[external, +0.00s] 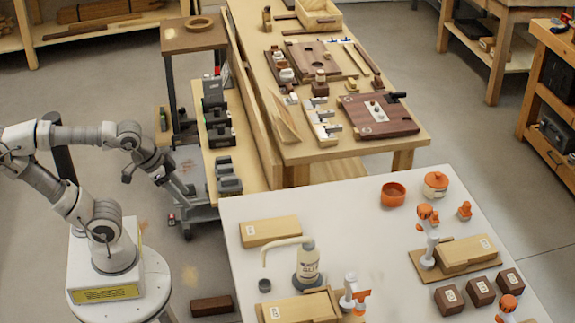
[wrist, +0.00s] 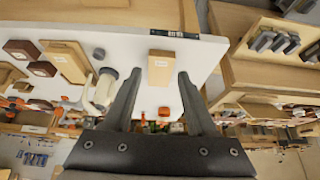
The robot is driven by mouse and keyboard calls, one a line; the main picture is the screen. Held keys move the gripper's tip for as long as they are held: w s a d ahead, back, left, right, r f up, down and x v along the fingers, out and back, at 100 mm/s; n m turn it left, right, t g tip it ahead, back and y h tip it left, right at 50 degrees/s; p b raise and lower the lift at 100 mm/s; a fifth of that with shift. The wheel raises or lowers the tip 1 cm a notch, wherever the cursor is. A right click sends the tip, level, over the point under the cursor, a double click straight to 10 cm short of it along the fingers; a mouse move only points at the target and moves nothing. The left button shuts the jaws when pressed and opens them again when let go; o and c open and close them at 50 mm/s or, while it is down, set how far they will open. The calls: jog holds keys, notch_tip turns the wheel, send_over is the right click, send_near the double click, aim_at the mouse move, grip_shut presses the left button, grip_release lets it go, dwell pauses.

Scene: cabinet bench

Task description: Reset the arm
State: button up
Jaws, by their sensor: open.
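My arm (external: 70,165) stands at the left in the external view, bent and raised, with its wrist reaching right. My gripper (external: 182,190) hangs in the air left of the white table and the wooden bench, touching nothing that I can see. In the wrist view my gripper (wrist: 157,100) shows two dark fingers spread apart with nothing held between them. A light wooden block (wrist: 161,68) shows beyond the fingertips on the white table, apart from them. The same kind of block (external: 270,231) lies near the table's left edge in the external view.
A wooden bench (external: 400,150) with tools stands behind. A dark block (external: 212,306) lies on the floor. Floor around my base is mostly clear.

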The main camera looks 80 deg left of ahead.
notch_tip(320, 180, up, 17)
jog(key=p, duration=1.6)
notch_tip(320, 180, down, 29)
jog(key=b, duration=2.9)
jog(key=shift+b, duration=0.35)
jog(key=shift+r, duration=0.1)
jog(key=shift+c, duration=0.2)
